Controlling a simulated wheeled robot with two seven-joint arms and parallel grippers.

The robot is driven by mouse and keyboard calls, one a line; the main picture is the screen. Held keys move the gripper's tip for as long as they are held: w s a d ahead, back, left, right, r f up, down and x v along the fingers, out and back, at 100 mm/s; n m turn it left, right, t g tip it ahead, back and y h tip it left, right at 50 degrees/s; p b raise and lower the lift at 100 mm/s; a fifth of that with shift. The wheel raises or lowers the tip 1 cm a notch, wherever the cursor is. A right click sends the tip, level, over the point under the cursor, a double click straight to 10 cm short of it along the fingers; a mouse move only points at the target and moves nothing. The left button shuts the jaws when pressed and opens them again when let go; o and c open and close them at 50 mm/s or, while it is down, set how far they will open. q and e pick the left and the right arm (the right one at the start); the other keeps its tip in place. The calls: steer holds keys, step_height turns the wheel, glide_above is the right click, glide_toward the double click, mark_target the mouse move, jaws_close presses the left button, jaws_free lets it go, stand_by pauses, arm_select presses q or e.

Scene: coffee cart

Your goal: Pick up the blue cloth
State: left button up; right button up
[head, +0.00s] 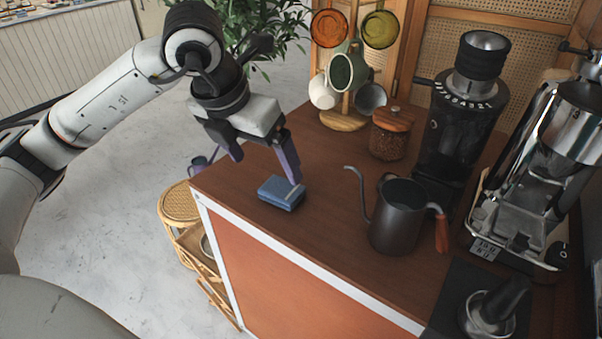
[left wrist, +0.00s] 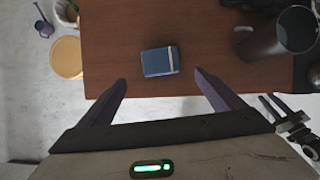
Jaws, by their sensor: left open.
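The blue cloth (head: 279,193) lies folded on the brown cart top, near its left front corner, with a pale stripe along one side. In the left wrist view the cloth (left wrist: 156,62) lies ahead of the fingertips, between their lines. My left gripper (head: 267,168) is open and empty, above and just behind the cloth in the head view. Its two fingers (left wrist: 160,78) are spread wider than the cloth. One fingertip overlaps the cloth's edge in the head view; I cannot tell whether it touches.
A dark gooseneck kettle (head: 394,222) stands right of the cloth. Behind are a mug tree (head: 344,120), a lidded jar (head: 390,140) and a grinder (head: 452,125). An espresso machine (head: 530,170) stands at right. A round rattan stool (head: 174,204) is left of the cart.

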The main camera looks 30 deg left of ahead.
mark_target(282, 187)
arm_select(q)
steer(key=x, duration=0.4)
steer(key=shift+w+a+f, duration=0.15)
steer(key=shift+w+f, duration=0.05)
steer(key=shift+f, duration=0.05)
steer(key=x, duration=0.2)
steer(key=p+x, duration=0.1)
steer(key=x, duration=0.2)
steer(key=shift+w+r, duration=0.1)
steer(key=shift+w, duration=0.3)
steer(key=c, duration=1.1)
arm_select(e)
steer(key=shift+s+r, duration=0.3)
steer(key=shift+s, duration=0.1)
